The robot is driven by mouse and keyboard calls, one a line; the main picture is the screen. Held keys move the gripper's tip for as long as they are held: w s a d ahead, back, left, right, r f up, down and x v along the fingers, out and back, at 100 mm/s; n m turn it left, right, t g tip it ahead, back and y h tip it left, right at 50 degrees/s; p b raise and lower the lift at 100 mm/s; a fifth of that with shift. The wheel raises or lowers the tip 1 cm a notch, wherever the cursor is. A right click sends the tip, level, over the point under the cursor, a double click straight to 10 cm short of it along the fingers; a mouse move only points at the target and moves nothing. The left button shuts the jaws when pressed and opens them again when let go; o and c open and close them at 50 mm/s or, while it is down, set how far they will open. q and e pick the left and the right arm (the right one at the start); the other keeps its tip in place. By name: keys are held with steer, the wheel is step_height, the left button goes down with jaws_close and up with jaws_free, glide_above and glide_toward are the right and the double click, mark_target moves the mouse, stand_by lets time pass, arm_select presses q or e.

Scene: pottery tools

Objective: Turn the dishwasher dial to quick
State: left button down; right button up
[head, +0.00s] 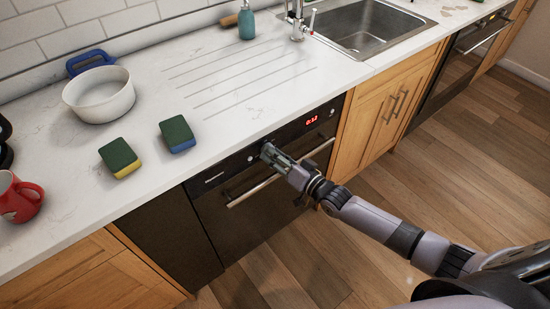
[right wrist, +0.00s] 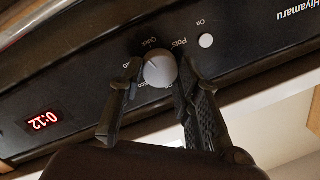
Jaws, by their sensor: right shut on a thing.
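The dishwasher (head: 265,205) is a black front under the counter with a silver bar handle and a control strip on top. Its round pale dial (right wrist: 159,69) shows in the right wrist view, with small white labels around it, among them Pots and one that looks like Quick. A thin dark mark on the dial leans toward the upper left, roughly the Quick side; its exact setting is hard to read. My right gripper (right wrist: 158,64) is shut on the dial, one finger on each side. In the head view my right gripper (head: 267,150) hides the dial. My left gripper is not in view.
A red display (right wrist: 42,120) reads 0:12, and a round white button (right wrist: 206,40) is by the label On. The silver handle (head: 250,190) runs just below my right gripper. The counter above holds two sponges (head: 120,157), a white pot (head: 98,95) and a red mug (head: 18,198).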

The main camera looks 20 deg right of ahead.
steer(key=shift+f+m+b, duration=0.2)
steer(key=shift+m+b, duration=0.65)
steer(key=shift+m, duration=0.65)
steer(key=o, duration=1.2)
steer(key=shift+r, duration=0.1)
steer(key=shift+c, duration=0.2)
steer(key=v, duration=1.2)
steer(key=shift+d, duration=0.1)
